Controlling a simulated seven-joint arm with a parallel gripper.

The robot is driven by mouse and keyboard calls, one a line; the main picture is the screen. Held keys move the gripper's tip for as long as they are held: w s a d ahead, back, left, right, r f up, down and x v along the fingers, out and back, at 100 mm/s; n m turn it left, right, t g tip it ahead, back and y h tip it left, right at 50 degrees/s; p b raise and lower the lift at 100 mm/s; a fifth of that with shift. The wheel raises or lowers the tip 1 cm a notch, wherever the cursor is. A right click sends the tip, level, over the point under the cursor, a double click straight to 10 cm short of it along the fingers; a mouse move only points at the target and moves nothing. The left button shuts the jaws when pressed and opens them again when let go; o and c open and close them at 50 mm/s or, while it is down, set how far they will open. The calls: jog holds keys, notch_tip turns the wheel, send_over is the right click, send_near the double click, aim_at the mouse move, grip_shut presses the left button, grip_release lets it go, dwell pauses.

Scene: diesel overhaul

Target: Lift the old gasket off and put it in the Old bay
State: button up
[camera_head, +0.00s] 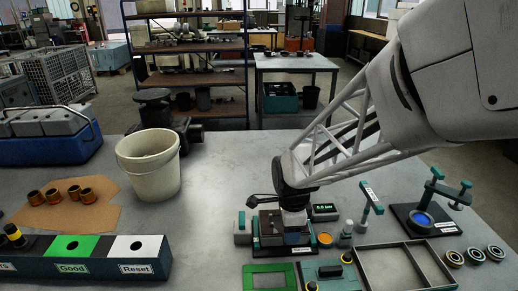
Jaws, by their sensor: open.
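My gripper (294,222) points down over a small dark block-like fixture (268,243) with teal edges at the front middle of the bench. It is open, and its pale fingers are low at the fixture's top. The arm and fingers hide part of the fixture, so I cannot make out the old gasket on it or whether the fingers touch anything. A flat green rectangular frame (270,267) lies in front of the fixture, cut by the bottom edge. A grey two-compartment tray (407,243) lies to the right. No label reading Old is legible.
A bin row with green Good (88,268) and white Reset (152,269) sections is front left. A cream bucket (148,170) stands behind it. A teal stand (367,205), a press-like fixture (425,213) and several round parts are right. Bench between bucket and fixture is clear.

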jog(key=shift+f, duration=1.35)
grip_shut()
